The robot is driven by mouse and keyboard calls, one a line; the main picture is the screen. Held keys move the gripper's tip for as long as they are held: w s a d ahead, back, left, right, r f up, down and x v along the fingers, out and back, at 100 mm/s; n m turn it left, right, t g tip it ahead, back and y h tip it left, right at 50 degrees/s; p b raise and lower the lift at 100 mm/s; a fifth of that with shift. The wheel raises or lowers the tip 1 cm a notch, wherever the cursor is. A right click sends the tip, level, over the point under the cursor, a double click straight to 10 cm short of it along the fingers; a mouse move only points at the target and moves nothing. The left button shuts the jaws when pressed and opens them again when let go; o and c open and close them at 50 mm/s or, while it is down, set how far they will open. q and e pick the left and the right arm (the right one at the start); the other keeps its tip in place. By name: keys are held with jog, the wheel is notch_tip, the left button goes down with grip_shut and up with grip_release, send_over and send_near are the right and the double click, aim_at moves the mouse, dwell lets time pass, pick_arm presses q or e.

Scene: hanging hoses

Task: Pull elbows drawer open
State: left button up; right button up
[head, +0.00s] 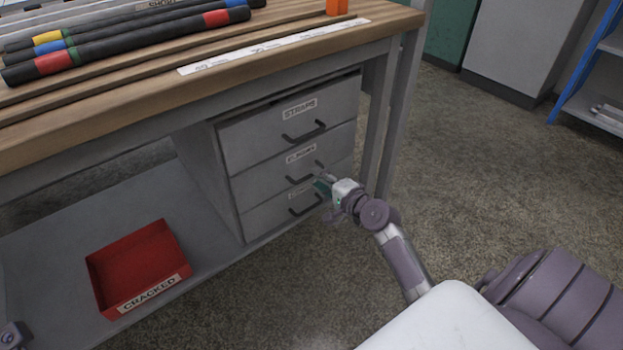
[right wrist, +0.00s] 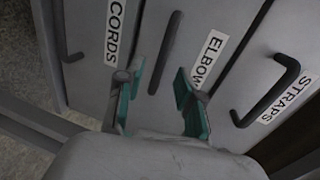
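The elbows drawer (head: 268,184) is the middle of three grey drawers under the bench and looks shut. Its label reads ELBOW in the right wrist view (right wrist: 207,61), partly covered by a finger. Its dark bar handle (right wrist: 165,52) runs between the fingers of my right gripper (right wrist: 156,88). That gripper is open, one green-padded finger on either side of the handle, with a gap to each. In the head view my right gripper (head: 324,181) is at the drawer's right part and hides some of the handle. Only a small part of my left arm shows at the lower left corner.
The straps drawer (head: 255,129) is above and the cords drawer (head: 262,219) below, each with its own bar handle. A red tray (head: 115,258) marked CRACKED sits on the lower shelf. The bench leg (head: 385,130) stands right of the drawers. Floor in front is clear.

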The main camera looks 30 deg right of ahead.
aim_at(311, 175)
jog(key=shift+b+x, duration=0.5)
jog(key=shift+x, duration=1.45)
jog(key=shift+a, duration=0.1)
grip_shut()
